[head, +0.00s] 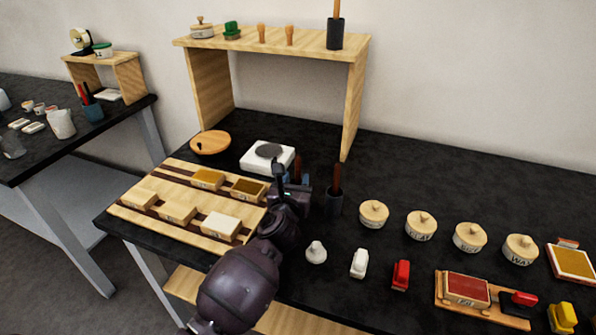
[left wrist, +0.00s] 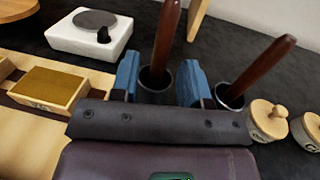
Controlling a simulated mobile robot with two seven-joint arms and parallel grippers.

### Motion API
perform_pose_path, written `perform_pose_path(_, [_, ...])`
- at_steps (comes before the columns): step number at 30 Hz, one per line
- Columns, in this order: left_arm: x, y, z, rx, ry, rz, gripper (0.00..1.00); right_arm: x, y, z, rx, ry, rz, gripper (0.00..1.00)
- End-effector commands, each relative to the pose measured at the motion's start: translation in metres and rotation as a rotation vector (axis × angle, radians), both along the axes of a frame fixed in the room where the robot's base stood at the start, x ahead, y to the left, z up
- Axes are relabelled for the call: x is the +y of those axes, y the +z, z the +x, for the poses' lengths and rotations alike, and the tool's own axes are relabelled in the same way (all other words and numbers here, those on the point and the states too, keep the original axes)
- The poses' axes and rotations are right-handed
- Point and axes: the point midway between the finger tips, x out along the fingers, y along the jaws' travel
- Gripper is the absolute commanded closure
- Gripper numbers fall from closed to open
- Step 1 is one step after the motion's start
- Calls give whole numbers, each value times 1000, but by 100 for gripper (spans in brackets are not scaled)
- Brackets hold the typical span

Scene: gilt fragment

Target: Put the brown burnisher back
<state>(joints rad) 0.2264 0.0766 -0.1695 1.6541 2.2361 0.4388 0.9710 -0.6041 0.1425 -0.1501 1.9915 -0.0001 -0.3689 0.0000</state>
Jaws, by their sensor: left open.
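Two dark brown rod-like handles stand in dark cups. In the left wrist view, one brown handle (left wrist: 166,42) rises from a cup (left wrist: 156,84) and appears between my left gripper's blue fingers. The other handle (left wrist: 262,68) leans right in a second cup (left wrist: 229,98), outside the fingers. In the head view the second handle (head: 337,177) and its cup (head: 334,203) stand right of my left gripper (head: 292,178), which largely hides the first. I cannot tell which is the burnisher. My left gripper is open; contact with the handle cannot be told. My right gripper is out of view.
A wooden tray (head: 160,198) with several blocks lies left of the gripper. A white hotplate (head: 252,160) stands behind it. Several lidded pots (head: 421,225) and small stamps (head: 401,276) are on the right. A wooden shelf (head: 280,42) stands at the back.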

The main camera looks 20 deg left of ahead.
Motion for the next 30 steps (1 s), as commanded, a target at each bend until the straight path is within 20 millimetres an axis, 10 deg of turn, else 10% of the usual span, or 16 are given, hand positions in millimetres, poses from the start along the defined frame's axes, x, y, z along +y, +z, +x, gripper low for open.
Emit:
perform_pose_path(12, [-7, 0, -61, 1, 1, -1, 58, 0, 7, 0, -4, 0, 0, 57])
perform_pose_path(30, [-9, 0, -70, 0, 1, -1, 58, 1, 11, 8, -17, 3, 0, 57])
